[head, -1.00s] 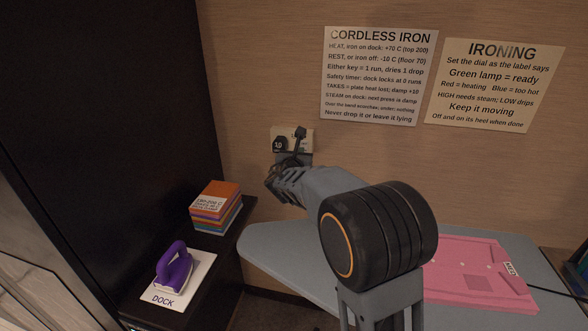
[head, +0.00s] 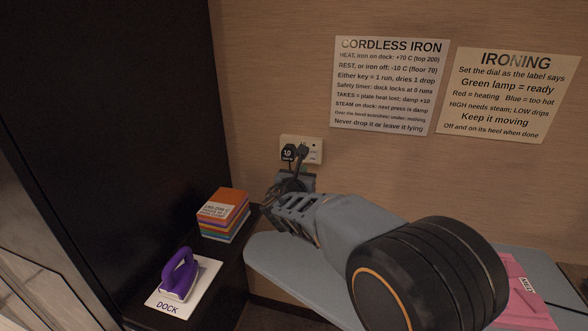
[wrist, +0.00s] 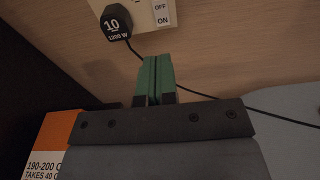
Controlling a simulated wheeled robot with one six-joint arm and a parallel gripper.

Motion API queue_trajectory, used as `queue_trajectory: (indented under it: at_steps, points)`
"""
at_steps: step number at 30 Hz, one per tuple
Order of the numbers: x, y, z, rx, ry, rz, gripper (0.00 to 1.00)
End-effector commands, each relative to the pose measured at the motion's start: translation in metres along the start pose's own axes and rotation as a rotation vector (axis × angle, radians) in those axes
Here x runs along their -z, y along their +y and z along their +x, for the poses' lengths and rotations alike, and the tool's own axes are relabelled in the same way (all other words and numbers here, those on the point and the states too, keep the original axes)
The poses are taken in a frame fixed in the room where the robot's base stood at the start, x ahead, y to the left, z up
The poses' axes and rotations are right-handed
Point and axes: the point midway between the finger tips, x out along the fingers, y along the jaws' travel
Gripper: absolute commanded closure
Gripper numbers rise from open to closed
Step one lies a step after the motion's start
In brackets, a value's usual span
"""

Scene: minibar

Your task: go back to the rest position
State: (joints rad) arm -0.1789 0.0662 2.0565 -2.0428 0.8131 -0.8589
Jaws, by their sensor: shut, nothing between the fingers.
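My gripper (wrist: 155,62) is shut and empty, its two green fingers pressed together. In the wrist view it points up at the wall, just below a white wall plate (wrist: 150,42) with an OFF/ON switch (wrist: 161,13) and a black plug marked 10, 1200 W (wrist: 116,22). In the head view my gripper (head: 302,151) overlaps the wall plate (head: 315,143), beside the black plug (head: 288,153). I cannot tell whether the fingers touch the plate. My arm stretches over the ironing board and hides part of it.
A purple iron (head: 180,274) sits on the white DOCK plate (head: 208,268) on the dark cabinet at left. The grey ironing board (head: 283,262) lies under my arm, with a pink garment (head: 523,303) at right.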

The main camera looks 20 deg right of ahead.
Motion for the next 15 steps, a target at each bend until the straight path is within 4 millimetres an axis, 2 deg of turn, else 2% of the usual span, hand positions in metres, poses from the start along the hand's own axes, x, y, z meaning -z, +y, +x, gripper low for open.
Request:
queue_trajectory:
  at_steps: [2,4,8,11,15]
  points:
    - [0.000,-0.001,0.000,0.003,0.001,0.044,1.00]
    - [0.010,-0.008,-0.001,0.047,0.041,0.164,1.00]
    - [0.048,-0.035,-0.013,0.211,0.173,0.466,1.00]
    - [0.073,-0.063,-0.036,0.400,0.270,0.764,1.00]
    - [0.102,-0.096,-0.082,0.705,0.371,1.178,1.00]
